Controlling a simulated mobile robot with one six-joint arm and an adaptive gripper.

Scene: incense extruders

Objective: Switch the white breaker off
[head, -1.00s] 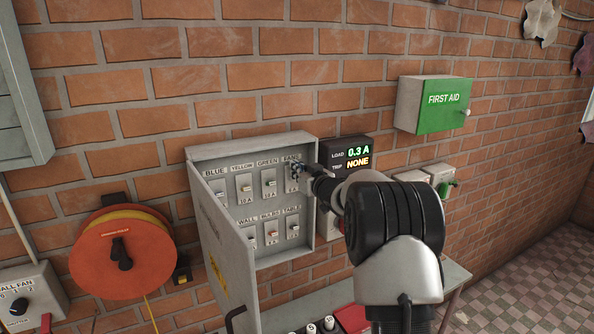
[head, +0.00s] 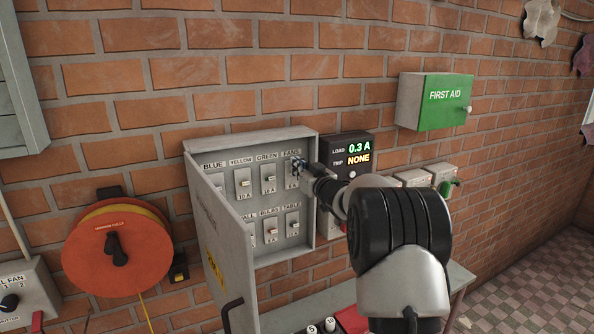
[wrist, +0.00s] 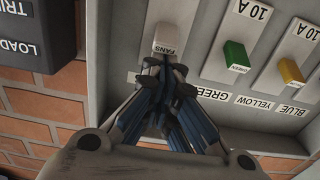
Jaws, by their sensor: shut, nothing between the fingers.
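The white breaker is the one marked FANS, with a white toggle (wrist: 168,38) in the upside-down wrist view. It is the rightmost breaker of the upper row in the grey breaker box (head: 326,190) in the head view, where my gripper partly covers it. My gripper (head: 298,167) is shut and empty, and reaches into the box from the right. In the wrist view its fingertips (wrist: 164,62) are at the white toggle's lower edge in the picture. I cannot tell whether they touch it.
Green (wrist: 236,55) and yellow (wrist: 290,70) toggles sit beside the white one. The box door (head: 225,255) hangs open on the left. A display (head: 348,154) reads load 0.3 A, trip NONE. A first aid box (head: 440,100) hangs at right.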

